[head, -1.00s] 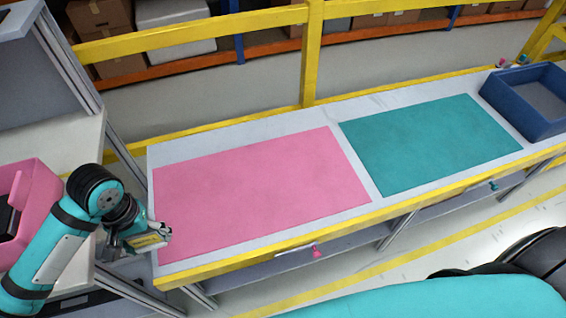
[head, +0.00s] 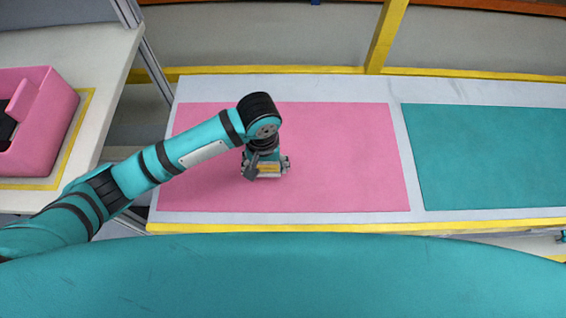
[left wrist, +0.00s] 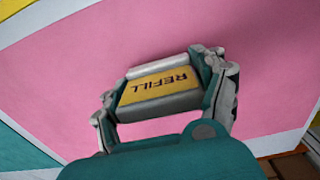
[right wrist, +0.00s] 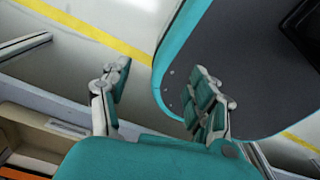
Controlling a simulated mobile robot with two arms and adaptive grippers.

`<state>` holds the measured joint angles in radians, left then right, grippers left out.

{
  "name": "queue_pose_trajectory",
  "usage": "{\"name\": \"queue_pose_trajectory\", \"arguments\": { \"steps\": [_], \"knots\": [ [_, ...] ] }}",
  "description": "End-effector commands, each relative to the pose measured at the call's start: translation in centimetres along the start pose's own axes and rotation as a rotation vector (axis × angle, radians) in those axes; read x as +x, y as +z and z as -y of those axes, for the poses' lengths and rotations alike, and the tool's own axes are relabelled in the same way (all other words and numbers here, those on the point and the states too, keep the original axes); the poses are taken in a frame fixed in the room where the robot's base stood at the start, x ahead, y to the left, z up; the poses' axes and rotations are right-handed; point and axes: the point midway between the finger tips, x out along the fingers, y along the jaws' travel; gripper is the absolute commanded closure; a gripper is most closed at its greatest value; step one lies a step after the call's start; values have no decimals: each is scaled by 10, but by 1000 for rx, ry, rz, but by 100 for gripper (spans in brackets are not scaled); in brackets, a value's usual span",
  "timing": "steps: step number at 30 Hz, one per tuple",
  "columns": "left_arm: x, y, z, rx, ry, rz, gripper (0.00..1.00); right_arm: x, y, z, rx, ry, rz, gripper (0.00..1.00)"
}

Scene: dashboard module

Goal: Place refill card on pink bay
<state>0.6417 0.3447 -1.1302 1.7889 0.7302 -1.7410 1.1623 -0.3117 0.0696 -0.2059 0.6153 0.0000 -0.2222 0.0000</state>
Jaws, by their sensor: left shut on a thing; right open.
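The refill card (left wrist: 166,86), a yellow block with grey sides marked REFILL, is between the fingers of my left gripper (left wrist: 165,95) in the left wrist view. My left gripper is shut on it. In the head view the card (head: 268,169) shows small and yellow at my left gripper (head: 266,170), over the middle of the pink bay (head: 340,150). I cannot tell whether the card touches the bay. The pink bay also fills much of the left wrist view (left wrist: 85,60). My right gripper (right wrist: 155,90) is open and empty, away from the bays.
A teal bay (head: 490,155) lies right of the pink one on the same pale table. A pink bin (head: 50,125) stands on a side table at the left. A yellow rail post (head: 385,35) rises behind. The pink bay's right part is clear.

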Motion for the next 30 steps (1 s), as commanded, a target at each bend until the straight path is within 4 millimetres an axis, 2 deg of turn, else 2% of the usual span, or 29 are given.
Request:
{"name": "queue_pose_trajectory", "arguments": {
  "steps": [3,11,15,18,29,30],
  "knots": [
    [2,-11,-22,1,-1,-1,57,0,-4,-4,-1,4,-5,39],
    [4,-23,-44,0,1,0,57,0,-15,-15,2,18,-23,39],
    [29,-22,-40,-1,-4,2,57,0,-15,-15,3,19,-23,39],
    [38,-22,-41,-1,-2,0,57,0,-14,-15,3,19,-22,39],
    [42,-22,-41,-1,0,1,57,-1,-10,-14,2,17,-15,39],
    [43,-22,-41,-1,0,1,29,-1,-10,-14,1,17,-15,39]
  ]
}}
